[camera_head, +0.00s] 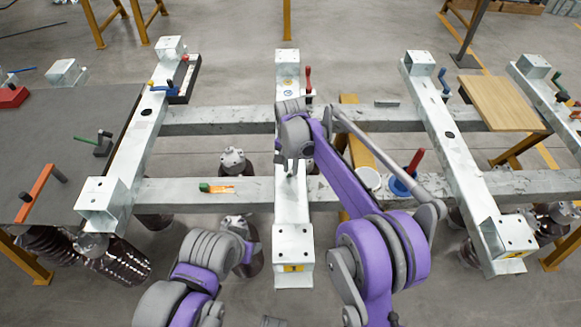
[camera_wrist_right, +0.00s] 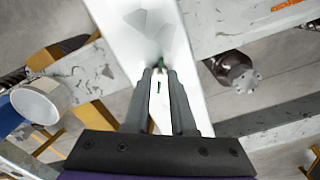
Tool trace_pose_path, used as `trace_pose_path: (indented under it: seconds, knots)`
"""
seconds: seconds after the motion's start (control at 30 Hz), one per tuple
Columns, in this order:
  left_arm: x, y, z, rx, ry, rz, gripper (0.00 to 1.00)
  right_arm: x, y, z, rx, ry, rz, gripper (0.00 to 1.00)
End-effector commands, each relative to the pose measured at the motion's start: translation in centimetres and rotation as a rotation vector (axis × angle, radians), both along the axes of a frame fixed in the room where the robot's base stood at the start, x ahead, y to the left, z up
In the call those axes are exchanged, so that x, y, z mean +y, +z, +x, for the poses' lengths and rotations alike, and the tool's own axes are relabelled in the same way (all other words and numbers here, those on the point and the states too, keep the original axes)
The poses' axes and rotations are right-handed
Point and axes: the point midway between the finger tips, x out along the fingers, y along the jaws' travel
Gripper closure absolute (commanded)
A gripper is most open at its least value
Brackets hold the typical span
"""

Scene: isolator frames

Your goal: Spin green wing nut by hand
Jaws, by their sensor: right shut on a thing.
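The green wing nut (camera_wrist_right: 160,68) shows as small green bits between the fingertips of my right gripper (camera_wrist_right: 160,75) in the right wrist view. The fingers are closed on it, pointing along the pale metal beam (camera_wrist_right: 130,30). In the head view my right wrist is over the middle cross beam (camera_head: 290,205) and hides the nut and most of the fingers. My left arm shows at the lower left of the head view, but its gripper cannot be seen.
A green-and-orange tool (camera_head: 218,189) lies on the near rail left of my right gripper. A red-handled tool (camera_head: 415,162), a white round container (camera_head: 369,179) and a wooden board (camera_head: 502,103) are to the right. A dark table (camera_head: 50,150) stands at left.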

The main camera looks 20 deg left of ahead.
Motion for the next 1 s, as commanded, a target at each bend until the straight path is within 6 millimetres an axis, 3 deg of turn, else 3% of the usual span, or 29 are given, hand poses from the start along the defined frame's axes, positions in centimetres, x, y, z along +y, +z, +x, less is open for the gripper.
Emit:
trace_pose_path:
  seconds: [1.0]
  knots:
    - [0.0, -1.09, -0.17, 0.004, 0.0, 0.0, 0.5, -0.01, -0.07, -0.02, 0.001, 0.965, 0.0, 1.0]
